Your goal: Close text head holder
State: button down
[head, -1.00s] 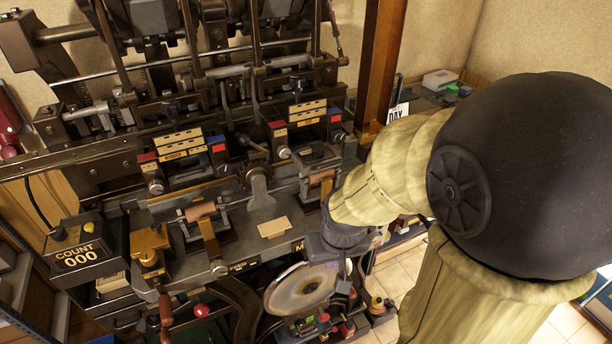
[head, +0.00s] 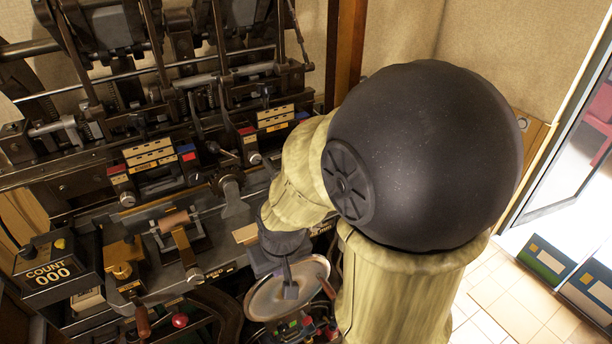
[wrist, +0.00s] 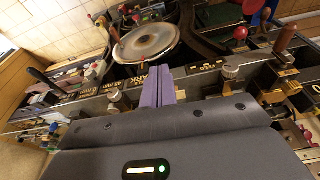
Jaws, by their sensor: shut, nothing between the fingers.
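Two type-head holders stand on the press in the head view, each with stacked tan label plates and red and blue end blocks. The left holder (head: 150,160) is in clear view. The right holder (head: 275,124) is just left of my arm. Their small lettering is unreadable, and I cannot tell which is the text head holder or whether either is open. My gripper shows in the wrist view as two purple fingers (wrist: 158,86), shut and empty. They point toward the press's front edge, near a round disc.
The round disc (head: 288,290) also shows below my wrist in the head view. A counter box reading 000 (head: 48,270) and a brass fitting (head: 124,260) stand at the front left. A tan wooden-looking roller (head: 174,220) sits mid-bed.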

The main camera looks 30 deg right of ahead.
jog(key=w+d+f+m+t+y, duration=0.2)
jog(key=w+d+f+m+t, duration=0.2)
jog(key=w+d+f+m, duration=0.5)
jog(key=w+d+r+m+t+h, duration=0.1)
jog(key=w+d+r+m+t, duration=0.3)
jog(key=d+r+m+t, duration=0.4)
jog(key=d, duration=0.4)
jog(key=shift+d+r, duration=0.3)
jog(key=shift+r, duration=0.1)
jog(key=shift+w, duration=0.2)
jog(key=d+p+x, duration=0.1)
jog(key=p+x, duration=0.4)
jog(key=x, duration=0.8)
jog(key=shift+w+a+r+p, duration=0.25)
jog(key=shift+w+r+p, duration=0.1)
jog(key=shift+w, duration=0.1)
